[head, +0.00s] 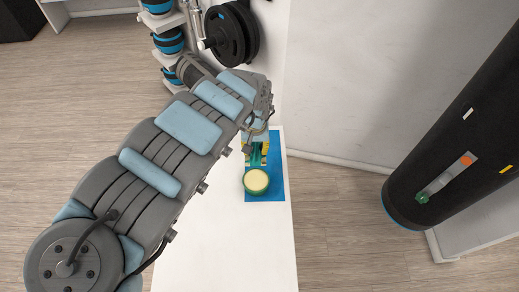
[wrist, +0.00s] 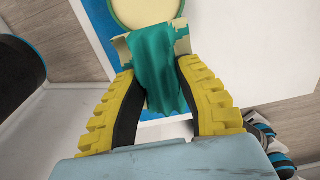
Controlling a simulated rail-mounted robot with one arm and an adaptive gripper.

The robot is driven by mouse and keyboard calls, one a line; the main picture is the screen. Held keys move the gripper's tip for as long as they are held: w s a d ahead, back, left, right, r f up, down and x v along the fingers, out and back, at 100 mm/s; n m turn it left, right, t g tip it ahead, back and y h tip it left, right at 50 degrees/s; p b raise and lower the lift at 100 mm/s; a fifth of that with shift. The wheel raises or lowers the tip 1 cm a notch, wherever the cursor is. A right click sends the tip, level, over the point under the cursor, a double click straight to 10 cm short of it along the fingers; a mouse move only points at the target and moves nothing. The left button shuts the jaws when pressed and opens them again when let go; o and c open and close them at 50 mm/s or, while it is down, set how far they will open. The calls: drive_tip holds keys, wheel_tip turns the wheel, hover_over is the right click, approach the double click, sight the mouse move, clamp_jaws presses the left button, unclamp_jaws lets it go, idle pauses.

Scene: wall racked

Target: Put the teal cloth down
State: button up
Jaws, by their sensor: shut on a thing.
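The teal cloth (wrist: 158,70) hangs between the two yellow-ridged fingers of my gripper (wrist: 153,78) in the wrist view. The fingers are closed in on it. In the head view the cloth (head: 256,156) shows as a small teal patch at the fingertips of my gripper (head: 256,148). It is above or against a blue mat (head: 277,183) on a white table top (head: 225,235). I cannot tell whether the cloth touches the mat. My arm hides part of the mat and table.
A round green container with a cream top (head: 256,181) stands on the mat just in front of my gripper. The white table top is clear toward the front. Weight plates (head: 232,33) hang on the wall behind.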

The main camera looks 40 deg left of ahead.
sight(258, 144)
drive_tip(key=shift+w+a+f+b, duration=0.35)
drive_tip(key=shift+w+b, duration=0.2)
drive_tip(key=shift+b, duration=0.25)
drive_tip(key=shift+w+a+f+b, duration=0.25)
drive_tip(key=shift+w+f+b, duration=0.2)
drive_tip(key=shift+b, duration=0.35)
drive_tip(key=shift+w+a+f+b, duration=0.35)
drive_tip(key=shift+w+b, duration=0.25)
drive_tip(key=shift+b, duration=0.2)
drive_tip(key=shift+w+a+f+b, duration=0.2)
drive_tip(key=shift+w+f+b, duration=0.1)
drive_tip(key=shift+f+b, duration=0.2)
drive_tip(key=shift+w+a+f+b, duration=0.15)
drive_tip(key=shift+w+f+b, duration=0.15)
drive_tip(key=shift+b, duration=0.3)
drive_tip(key=shift+w+a+f, duration=0.2)
drive_tip(key=shift+w+f, duration=0.1)
drive_tip(key=shift+w, duration=0.05)
drive_tip(key=shift+w+a+f+b, duration=0.2)
drive_tip(key=shift+f+b, duration=0.05)
drive_tip(key=shift+f, duration=0.15)
drive_tip(key=shift+w+a+f+b, duration=0.15)
drive_tip(key=shift+w+f+b, duration=0.05)
drive_tip(key=shift+f, duration=0.15)
drive_tip(key=shift+w+f, duration=0.3)
drive_tip(key=shift+w, duration=0.05)
drive_tip(key=shift+w+a, duration=0.1)
drive_tip(key=shift+a, duration=0.1)
drive_tip(key=shift+w+f+b, duration=0.1)
drive_tip(key=shift+b, duration=0.25)
